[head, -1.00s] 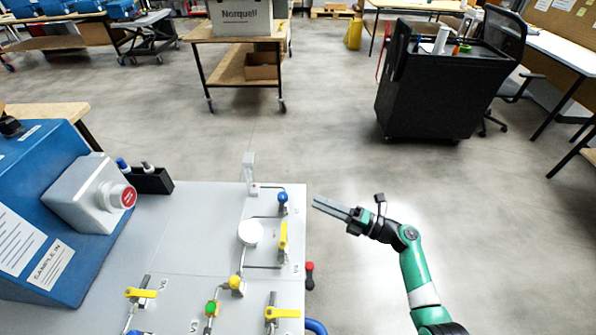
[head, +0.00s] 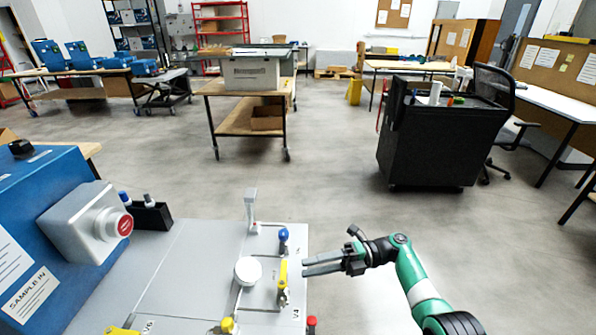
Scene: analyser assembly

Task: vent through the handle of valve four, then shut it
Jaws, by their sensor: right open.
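The grey panel (head: 190,270) carries the valves in the lower part of the head view. A yellow lever handle (head: 283,274) near its right edge stands beside a label that looks like V4. The handle lies lengthwise, pointing away from me. My right gripper (head: 304,267) comes in from the right with its fingers pointing left at this handle. It is open, and its tips are just right of the handle with a small gap visible. Nothing is between the fingers. My left gripper is not in view.
A blue-knobbed valve (head: 283,237) and a white round part (head: 248,270) sit close to the yellow handle. A clear upright piece (head: 250,208) stands at the panel's back edge. A blue analyser (head: 50,220) with a red button (head: 125,225) fills the left.

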